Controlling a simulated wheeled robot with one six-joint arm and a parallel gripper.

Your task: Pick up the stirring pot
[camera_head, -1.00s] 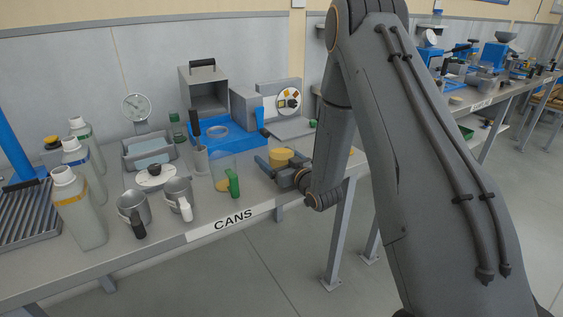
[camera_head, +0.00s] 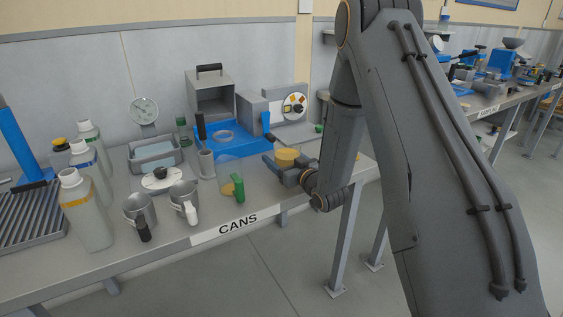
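No vessel is clearly marked as the stirring pot. A narrow grey pot (camera_head: 206,164) with a dark-handled tool upright in or behind it stands mid-bench. Two metal cups stand at the front left, one with a black handle (camera_head: 139,210) and one with a white handle (camera_head: 183,196). A clear jug (camera_head: 227,172) with a green handle stands right of them. My gripper (camera_head: 283,167) is low over the bench, right of the jug, at a yellow cylinder (camera_head: 287,156). My wrist partly hides the fingers; I cannot tell whether they touch the cylinder.
White bottles (camera_head: 86,212) stand at the left by a ridged grey tray (camera_head: 28,217). The bench's front edge bears a CANS label (camera_head: 238,225).

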